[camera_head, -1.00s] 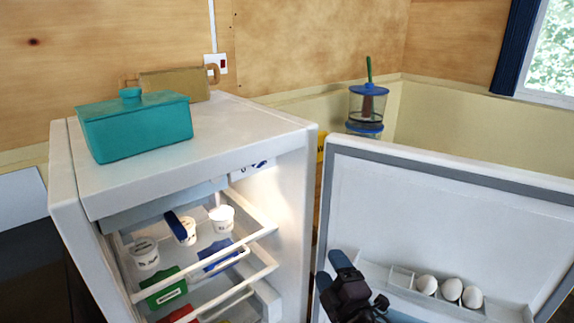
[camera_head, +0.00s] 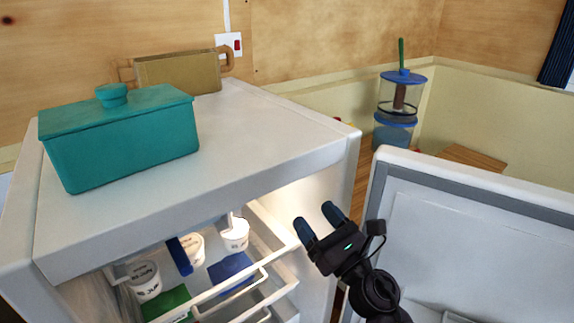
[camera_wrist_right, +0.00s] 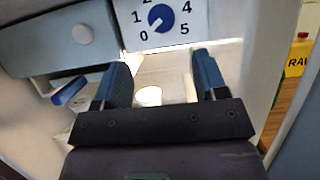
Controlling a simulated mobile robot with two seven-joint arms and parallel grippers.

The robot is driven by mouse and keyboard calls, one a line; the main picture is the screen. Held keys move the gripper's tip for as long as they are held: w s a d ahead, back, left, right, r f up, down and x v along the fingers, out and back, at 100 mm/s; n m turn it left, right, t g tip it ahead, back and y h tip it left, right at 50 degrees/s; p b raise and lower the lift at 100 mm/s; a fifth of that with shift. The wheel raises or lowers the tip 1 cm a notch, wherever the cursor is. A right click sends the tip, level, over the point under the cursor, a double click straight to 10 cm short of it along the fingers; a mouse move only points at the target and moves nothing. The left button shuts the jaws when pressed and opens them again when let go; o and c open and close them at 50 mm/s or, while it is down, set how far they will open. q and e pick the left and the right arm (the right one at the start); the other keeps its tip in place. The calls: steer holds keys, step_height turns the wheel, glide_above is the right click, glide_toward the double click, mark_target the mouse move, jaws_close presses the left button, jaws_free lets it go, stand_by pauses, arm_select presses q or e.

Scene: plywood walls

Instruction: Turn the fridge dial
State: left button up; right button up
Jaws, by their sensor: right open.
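The fridge (camera_head: 265,155) stands open, its door (camera_head: 470,240) swung out to the right. In the right wrist view the fridge dial (camera_wrist_right: 161,17) is a round blue knob on a white plate with numbers. Its pale notch faces lower left, towards the 0. I cannot make out the dial in the head view. My right gripper (camera_head: 318,220) is open and empty, in front of the fridge opening near its right side. In the wrist view its two blue fingers (camera_wrist_right: 161,70) are apart, below the dial and not touching it. My left gripper is not in view.
A teal lidded box (camera_head: 120,140) and a tan item with a handle (camera_head: 180,72) stand on the fridge. Inside are white tubs (camera_head: 145,283), a rack and a blue elongated thing (camera_head: 179,256). A grey flap (camera_wrist_right: 60,40) is left of the dial. The open door bounds the right side.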

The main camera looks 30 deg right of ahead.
steer(key=p+x, duration=0.4)
steer(key=x, duration=0.7)
steer(key=shift+d+r, duration=0.1)
steer(key=shift+c, duration=0.5)
steer(key=c, duration=0.7)
steer(key=shift+c, duration=0.4)
steer(key=shift+m, duration=0.3)
